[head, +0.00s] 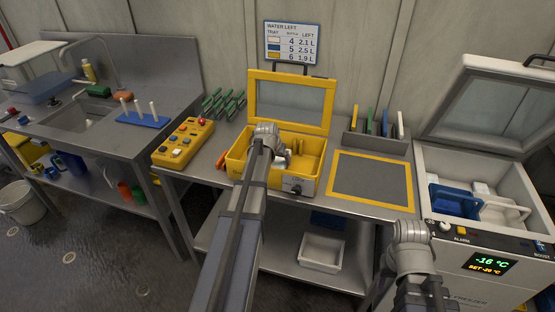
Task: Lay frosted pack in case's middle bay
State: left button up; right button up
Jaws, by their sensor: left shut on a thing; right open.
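The yellow case (309,183) stands on the bench with its windowed lid (290,103) raised. My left arm reaches over it from the front, and my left gripper (283,157) is down inside the case, shut on a pale pack (281,166), mostly hidden by the wrist. I cannot tell exactly which bay the pack is over or whether it touches the floor. Part of the right bay (308,155) shows empty. My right gripper (430,292) is low in front of the freezer, open, its tips hard to make out.
An open freezer (484,205) with blue and white bins stands at right. A yellow-edged grey mat (371,180) lies clear beside the case. A yellow button box (183,142) and green-handled tools (224,104) are left. An upright rack (378,138) stands behind the mat.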

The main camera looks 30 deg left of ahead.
pick_arm(q)
jog(key=shift+f, duration=0.15)
jog(key=o, duration=1.5)
jog(key=p+v, duration=0.7)
jog(key=v, duration=0.1)
jog(key=shift+w+f, duration=0.1)
